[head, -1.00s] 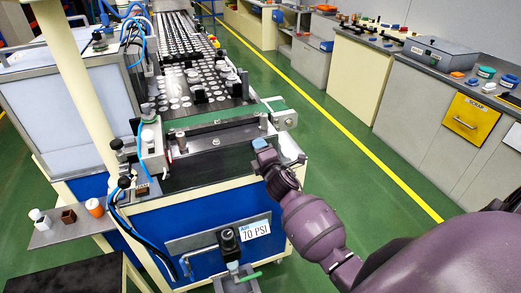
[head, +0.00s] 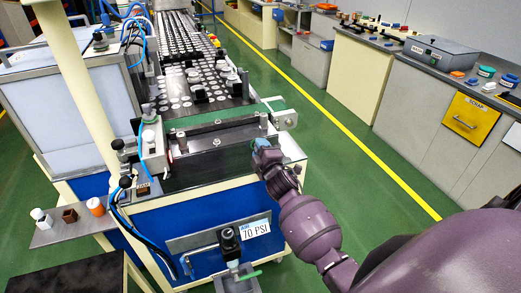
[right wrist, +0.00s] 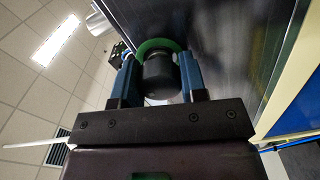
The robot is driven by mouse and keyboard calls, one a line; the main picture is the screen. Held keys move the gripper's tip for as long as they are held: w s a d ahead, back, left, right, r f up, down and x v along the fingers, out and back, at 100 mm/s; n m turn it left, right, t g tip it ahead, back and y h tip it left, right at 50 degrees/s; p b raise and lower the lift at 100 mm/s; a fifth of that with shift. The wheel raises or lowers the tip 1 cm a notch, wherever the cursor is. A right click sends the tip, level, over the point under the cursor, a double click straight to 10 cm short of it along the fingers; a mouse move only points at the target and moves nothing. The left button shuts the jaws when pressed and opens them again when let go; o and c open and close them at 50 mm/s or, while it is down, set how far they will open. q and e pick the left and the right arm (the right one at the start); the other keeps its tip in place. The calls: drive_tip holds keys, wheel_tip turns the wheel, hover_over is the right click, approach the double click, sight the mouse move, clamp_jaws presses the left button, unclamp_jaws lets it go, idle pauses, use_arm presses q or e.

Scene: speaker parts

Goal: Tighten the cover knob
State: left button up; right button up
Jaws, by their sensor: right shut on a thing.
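The black cover knob (right wrist: 158,72) sits between the two blue fingers of my right gripper (right wrist: 160,66) in the right wrist view. The fingers are shut on it, one on each side. A green ring (right wrist: 150,46) shows just behind the knob. In the head view my right gripper (head: 262,146) is at the dark front right end of the conveyor machine (head: 215,160). The knob is hidden there behind the gripper. My left gripper is not in view.
A conveyor with many small round parts (head: 190,75) runs back from the machine. A small shelf (head: 70,228) with several caps and blocks is at the left. A grey bench (head: 415,110) stands at the right. Green floor (head: 340,130) lies open between.

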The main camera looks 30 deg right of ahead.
drive_tip(key=shift+f, duration=0.1)
drive_tip(key=o, duration=0.9)
drive_tip(key=shift+s, duration=0.1)
drive_tip(key=v, duration=1)
drive_tip(key=shift+s+a, duration=0.15)
drive_tip(key=shift+s, duration=0.2)
